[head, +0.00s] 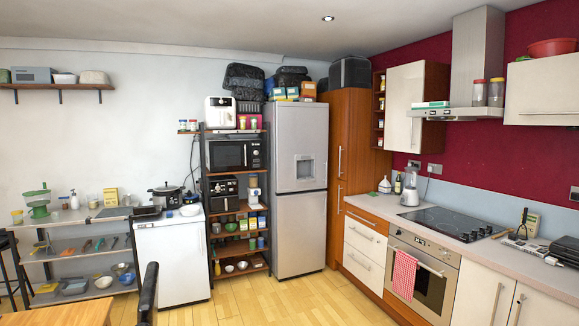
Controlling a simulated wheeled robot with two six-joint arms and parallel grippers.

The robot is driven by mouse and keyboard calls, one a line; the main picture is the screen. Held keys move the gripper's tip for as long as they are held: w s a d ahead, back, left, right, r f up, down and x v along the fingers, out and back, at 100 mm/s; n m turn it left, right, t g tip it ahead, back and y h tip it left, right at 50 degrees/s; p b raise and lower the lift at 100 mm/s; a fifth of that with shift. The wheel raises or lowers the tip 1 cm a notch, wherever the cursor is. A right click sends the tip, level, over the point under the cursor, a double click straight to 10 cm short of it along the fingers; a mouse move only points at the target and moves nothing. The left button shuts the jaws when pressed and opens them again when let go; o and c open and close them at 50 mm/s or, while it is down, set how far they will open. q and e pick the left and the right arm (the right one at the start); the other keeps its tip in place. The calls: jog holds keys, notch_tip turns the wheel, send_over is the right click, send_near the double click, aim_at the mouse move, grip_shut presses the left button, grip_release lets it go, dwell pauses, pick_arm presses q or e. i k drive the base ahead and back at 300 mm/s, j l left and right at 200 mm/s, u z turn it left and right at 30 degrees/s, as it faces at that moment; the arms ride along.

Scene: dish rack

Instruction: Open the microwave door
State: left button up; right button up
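The black microwave (228,153) stands on an upper shelf of the dark metal rack, left of the silver fridge. Its dark-windowed front faces me and its door looks shut. A control panel (256,153) is at the right of its front. The microwave is far off and small, so its handle is not clear. Neither of my grippers shows in the head view.
The rack (207,215) holds appliances and jars. A tall silver fridge (299,190) stands right of it, a low white fridge (172,262) left. A wooden table (55,314) and a dark upright object (148,292) are near me. Wooden floor (270,302) is open ahead.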

aim_at(224, 154)
jog(key=i, duration=5.55)
jog(key=i+u, duration=0.1)
jog(key=u, duration=0.7)
jog(key=i+u, duration=0.15)
jog(key=u, duration=0.2)
